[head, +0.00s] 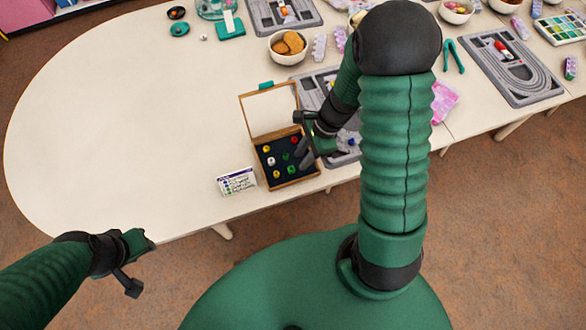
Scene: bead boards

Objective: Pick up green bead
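A wooden box (258,183) with its lid raised stands near the table's front edge. Its dark inside holds several small beads. A green bead (291,169) lies toward the front right of the box, and a darker green bead (285,156) lies just behind it. My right gripper (302,139) is over the right side of the box with its fingers apart.
A small printed card (237,182) stands left of the box. A grey bead board (345,155) lies right of the box, partly hidden by my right arm. A bowl of brown pieces (288,47) stands behind. The table's left part is clear.

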